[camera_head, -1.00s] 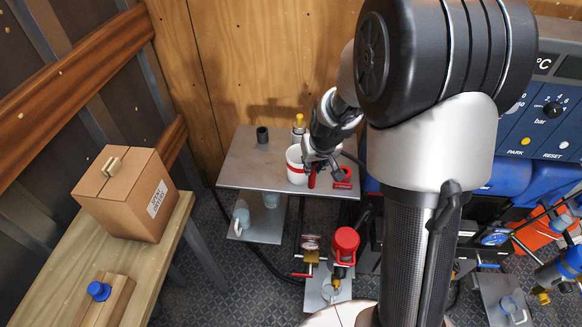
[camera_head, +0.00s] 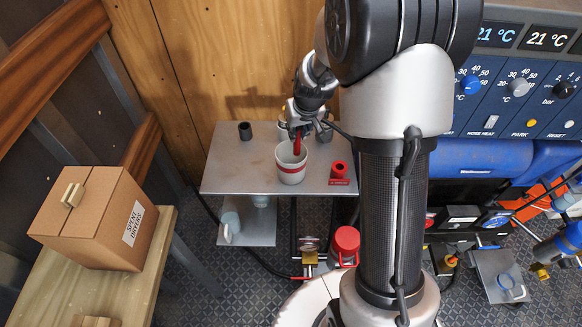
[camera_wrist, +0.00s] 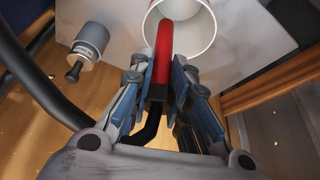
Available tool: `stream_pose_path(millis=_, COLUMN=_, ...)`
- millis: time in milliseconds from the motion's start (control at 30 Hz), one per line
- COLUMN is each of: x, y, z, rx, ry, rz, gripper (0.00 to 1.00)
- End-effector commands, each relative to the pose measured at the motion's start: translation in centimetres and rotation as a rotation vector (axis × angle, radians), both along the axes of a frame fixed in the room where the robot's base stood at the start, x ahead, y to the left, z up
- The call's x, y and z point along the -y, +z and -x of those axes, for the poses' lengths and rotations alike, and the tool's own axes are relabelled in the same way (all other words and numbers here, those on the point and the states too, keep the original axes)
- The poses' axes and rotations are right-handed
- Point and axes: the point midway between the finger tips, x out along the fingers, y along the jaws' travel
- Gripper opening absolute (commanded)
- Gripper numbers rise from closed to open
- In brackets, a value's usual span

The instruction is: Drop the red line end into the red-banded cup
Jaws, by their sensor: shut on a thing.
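The white cup with a red band (camera_head: 291,174) stands upright on a grey metal shelf, its mouth facing up. My gripper (camera_head: 303,130) is just behind and above the cup. It is shut on the red line end (camera_head: 297,146), which points down over the cup's mouth. In the wrist view, my gripper (camera_wrist: 162,75) has its blue-padded fingers on both sides of the red line end (camera_wrist: 164,50). The red tip overlaps the opening of the cup (camera_wrist: 208,40). A black hose runs back from the red end. I cannot tell how deep the tip is.
A grey canister (camera_wrist: 90,40) is left of the cup in the wrist view. A wooden wall stands close behind.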

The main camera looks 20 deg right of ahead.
Motion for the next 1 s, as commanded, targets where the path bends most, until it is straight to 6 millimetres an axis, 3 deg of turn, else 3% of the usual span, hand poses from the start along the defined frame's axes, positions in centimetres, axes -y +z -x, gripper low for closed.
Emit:
stream_pose_path(millis=33, x=0.0, y=-1.1, z=0.0, rx=-0.001, ry=0.0, rz=0.0, gripper=0.0)
stream_pose_path(millis=200, x=0.0, y=-2.8, z=0.0, rx=-0.001, ry=-0.001, rz=0.0, gripper=0.0)
stream_pose_path(millis=533, x=0.0, y=-3.0, z=0.0, rx=0.0, ry=0.0, rz=0.0, gripper=0.0)
stream_pose_path(millis=567, x=0.0, y=-3.0, z=0.0, rx=0.0, ry=0.0, rz=0.0, gripper=0.18)
stream_pose_path(millis=900, x=0.0, y=-3.0, z=0.0, rx=0.0, ry=0.0, rz=0.0, gripper=0.4)
stream_pose_path(millis=1000, x=0.0, y=-3.0, z=0.0, rx=0.0, ry=0.0, rz=0.0, gripper=0.4)
